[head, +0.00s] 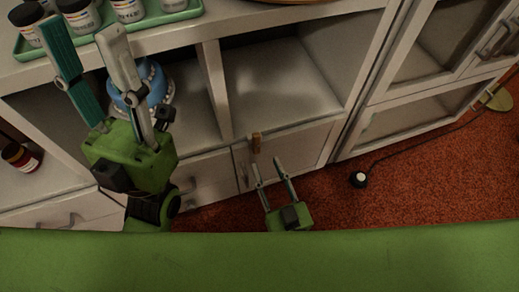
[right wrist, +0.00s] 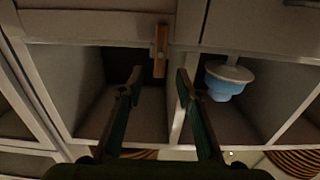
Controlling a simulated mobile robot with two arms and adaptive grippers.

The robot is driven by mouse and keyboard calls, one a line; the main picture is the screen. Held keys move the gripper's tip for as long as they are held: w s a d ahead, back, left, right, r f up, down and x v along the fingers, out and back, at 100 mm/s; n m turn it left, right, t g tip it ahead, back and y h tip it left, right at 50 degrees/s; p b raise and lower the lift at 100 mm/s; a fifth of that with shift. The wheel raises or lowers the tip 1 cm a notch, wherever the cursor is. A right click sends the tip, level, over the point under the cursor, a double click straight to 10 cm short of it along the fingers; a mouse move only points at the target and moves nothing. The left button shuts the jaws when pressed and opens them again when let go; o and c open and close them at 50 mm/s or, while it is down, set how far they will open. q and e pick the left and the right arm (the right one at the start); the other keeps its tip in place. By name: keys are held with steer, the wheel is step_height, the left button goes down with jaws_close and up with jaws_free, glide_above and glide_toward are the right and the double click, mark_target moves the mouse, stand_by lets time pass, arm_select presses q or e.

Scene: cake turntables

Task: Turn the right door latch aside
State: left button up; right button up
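The door latch (head: 256,142) is a small brown wooden bar at the top edge of the low cabinet door (head: 300,148). It stands upright, crossing from the door to the shelf edge above. It also shows in the right wrist view (right wrist: 160,48). My right gripper (head: 267,165) is open and empty in front of the door, just below the latch. In the right wrist view its fingertips (right wrist: 159,72) lie on either side of the latch's end, with gaps; contact is not visible. My left gripper (head: 82,30) is open and empty, raised before the cabinet's left part.
A blue cake (head: 158,84) sits in the left shelf opening, partly hidden by my left gripper. A green tray (head: 178,17) with several jars is on the top. A dark red jar (head: 20,157) stands far left.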

mark_target(257, 145)
steer(key=b+x, duration=0.1)
steer(key=x, duration=0.5)
steer(key=shift+w+a, duration=0.1)
steer(key=shift+w, duration=0.3)
jaws_close()
